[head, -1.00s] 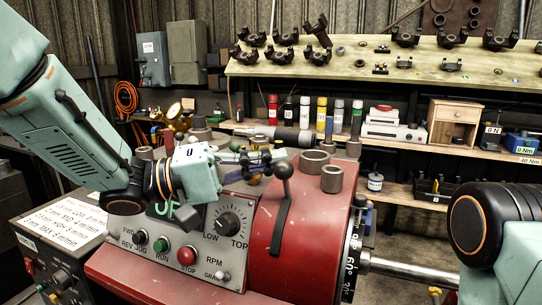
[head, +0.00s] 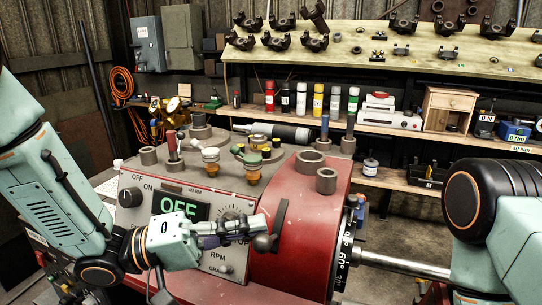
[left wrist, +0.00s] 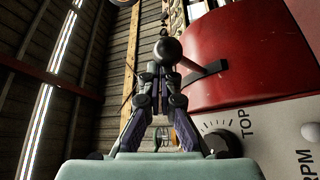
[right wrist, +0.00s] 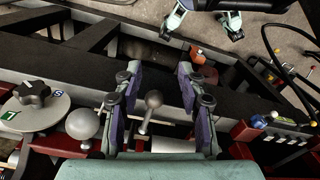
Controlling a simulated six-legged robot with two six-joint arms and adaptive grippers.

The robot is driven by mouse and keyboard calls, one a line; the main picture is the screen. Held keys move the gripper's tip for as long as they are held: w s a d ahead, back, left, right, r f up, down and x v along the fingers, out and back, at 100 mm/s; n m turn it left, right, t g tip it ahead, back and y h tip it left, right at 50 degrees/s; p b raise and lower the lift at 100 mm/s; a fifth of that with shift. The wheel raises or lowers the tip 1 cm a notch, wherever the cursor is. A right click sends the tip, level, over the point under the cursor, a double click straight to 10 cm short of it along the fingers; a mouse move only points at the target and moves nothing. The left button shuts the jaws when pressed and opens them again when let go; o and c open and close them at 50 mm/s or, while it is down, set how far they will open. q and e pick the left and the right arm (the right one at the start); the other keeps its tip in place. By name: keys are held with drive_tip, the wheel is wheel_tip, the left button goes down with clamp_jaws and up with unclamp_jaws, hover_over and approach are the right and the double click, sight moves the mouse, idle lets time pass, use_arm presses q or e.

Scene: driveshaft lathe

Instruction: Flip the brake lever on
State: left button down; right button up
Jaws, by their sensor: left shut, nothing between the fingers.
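The lever's rod runs right to the slot (left wrist: 205,72). My right gripper (right wrist: 160,80) is open in the right wrist view, with nothing held; its fingers are outside the head view.
Loose metal rings (head: 310,160) and several small tools stand on top of the lathe. A steel shaft (head: 405,265) runs right from the chuck. In the right wrist view a ball-ended handle (right wrist: 153,100) lies between the fingers.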

use_arm(q)
drive_tip(key=shift+s+f, duration=0.2)
drive_tip(key=shift+f, duration=0.3)
drive_tip(key=shift+a+f, duration=0.1)
drive_tip(key=shift+f, duration=0.1)
